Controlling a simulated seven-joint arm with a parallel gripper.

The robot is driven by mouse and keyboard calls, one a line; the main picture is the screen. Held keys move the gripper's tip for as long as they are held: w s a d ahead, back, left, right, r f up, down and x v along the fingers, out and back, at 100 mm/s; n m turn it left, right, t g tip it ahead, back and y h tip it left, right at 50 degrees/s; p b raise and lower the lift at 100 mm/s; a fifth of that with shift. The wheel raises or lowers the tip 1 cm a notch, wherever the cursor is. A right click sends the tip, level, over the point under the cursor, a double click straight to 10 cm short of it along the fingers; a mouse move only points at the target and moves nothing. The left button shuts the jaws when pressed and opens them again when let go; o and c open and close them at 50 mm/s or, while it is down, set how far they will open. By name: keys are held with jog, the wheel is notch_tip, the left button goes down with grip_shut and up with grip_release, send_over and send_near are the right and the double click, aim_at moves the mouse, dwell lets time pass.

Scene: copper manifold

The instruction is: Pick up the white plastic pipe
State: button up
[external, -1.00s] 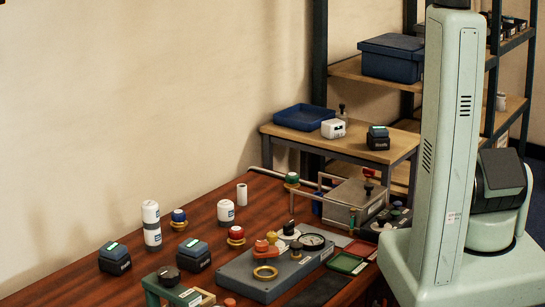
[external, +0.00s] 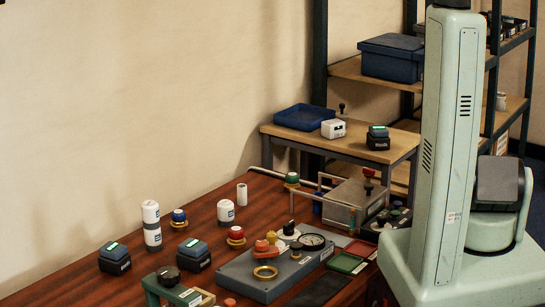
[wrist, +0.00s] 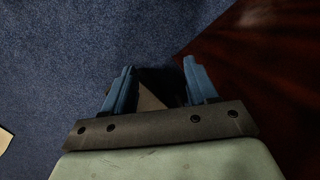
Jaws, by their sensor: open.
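A short white cylinder (external: 241,194), which looks like the white plastic pipe, stands upright on the dark red-brown table (external: 75,287), towards its back edge by the wall. My gripper (wrist: 158,70) shows only in the wrist view. Its two blue fingers are apart, with nothing held between them. It is over the blue carpet beside a table edge, and no pipe shows in that view. In the external view my gripper is out of sight.
White cans (external: 225,212), knobs and dark boxes (external: 115,258) stand around the pipe. A grey panel (external: 240,285) with a gauge and a metal box (external: 353,202) are nearer my base. A slim pale tube (external: 266,174) runs behind. The table's left front is fairly clear.

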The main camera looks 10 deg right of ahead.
jog(key=w+a+r+n+t, duration=0.2)
jog(key=w+r+n+t, duration=0.1)
jog(key=w+r, duration=1)
jog(key=w+a+r+n+t+y, duration=0.1)
jog(key=w+a+r+n, duration=0.1)
jog(key=a+r, duration=0.45)
jog(key=w+a+r+n+y, duration=0.1)
jog(key=w+a+r, duration=0.15)
jog(key=r, duration=0.75)
jog(key=w+a+r+n+t+y, duration=0.1)
jog(key=a+r+n, duration=0.1)
jog(key=a+r, duration=0.45)
jog(key=n+g, duration=0.3)
jog(key=n, duration=0.6)
send_near(241, 188)
jog(key=shift+y, duration=0.5)
jog(key=f, duration=0.2)
jog(key=a+f, duration=0.1)
jog(key=f, duration=0.1)
jog(key=w+f, duration=0.1)
jog(key=f, duration=0.1)
jog(key=shift+w+a, duration=0.1)
jog(key=shift+a, duration=0.25)
jog(key=shift+s+d+x, duration=0.1)
jog(key=shift+x, duration=1.25)
jog(key=shift+s+d+x, duration=0.1)
jog(key=shift+x, duration=1.25)
jog(key=c, duration=1)
